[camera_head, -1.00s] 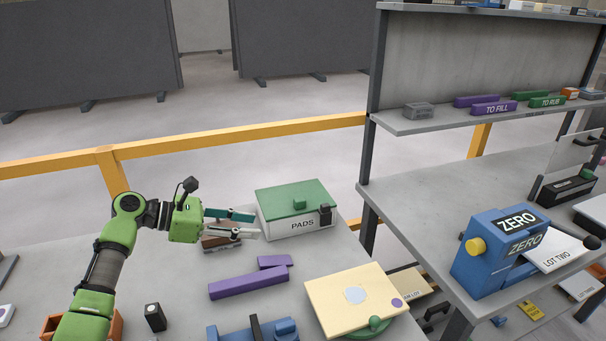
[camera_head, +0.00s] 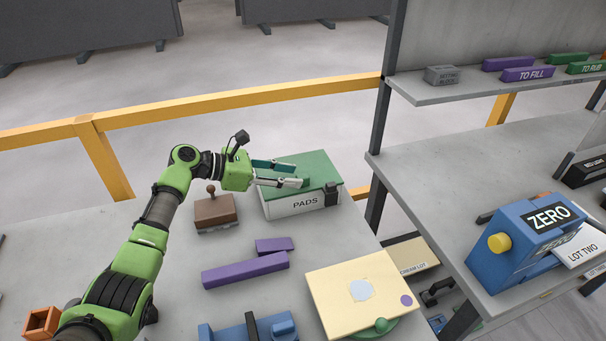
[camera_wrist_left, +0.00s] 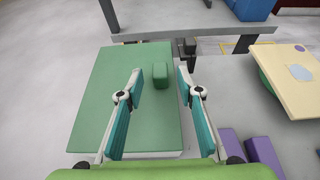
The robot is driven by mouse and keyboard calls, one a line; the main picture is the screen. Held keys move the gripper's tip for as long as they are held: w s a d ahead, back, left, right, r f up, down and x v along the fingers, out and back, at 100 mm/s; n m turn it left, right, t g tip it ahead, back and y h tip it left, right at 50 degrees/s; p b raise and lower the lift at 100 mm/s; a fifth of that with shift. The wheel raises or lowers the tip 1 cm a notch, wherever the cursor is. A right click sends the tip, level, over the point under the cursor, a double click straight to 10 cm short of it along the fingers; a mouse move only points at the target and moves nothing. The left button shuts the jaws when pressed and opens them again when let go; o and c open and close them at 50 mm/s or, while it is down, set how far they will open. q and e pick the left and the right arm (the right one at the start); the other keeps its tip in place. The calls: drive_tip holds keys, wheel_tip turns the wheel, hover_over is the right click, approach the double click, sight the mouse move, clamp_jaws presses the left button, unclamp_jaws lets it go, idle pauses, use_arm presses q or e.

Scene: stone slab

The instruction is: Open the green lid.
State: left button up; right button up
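The green lid (camera_head: 318,163) lies flat and closed on the white box marked PADS (camera_head: 290,208). It fills the left middle of the left wrist view (camera_wrist_left: 110,75). Its small green knob (camera_wrist_left: 161,75) is between the teal-padded fingertips in that view, with gaps visible on both sides. My left gripper (camera_head: 296,174) is open and over the lid, its fingers reaching to the knob. The near finger partly hides the knob in the head view. A dark latch-like piece (camera_head: 331,193) is at the box's front right corner. My right gripper is not in view.
A brown block with a knob (camera_head: 215,212) stands left of the box. Purple bars (camera_head: 245,268) and a cream board (camera_head: 355,290) lie nearer. A shelf post (camera_head: 378,150) rises right of the box, and a yellow rail (camera_head: 230,105) runs behind.

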sight(300, 176)
use_arm(q)
drive_tip(key=shift+x, duration=2.25)
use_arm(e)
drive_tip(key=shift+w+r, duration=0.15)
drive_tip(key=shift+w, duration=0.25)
use_arm(q)
drive_tip(key=shift+c, duration=0.3)
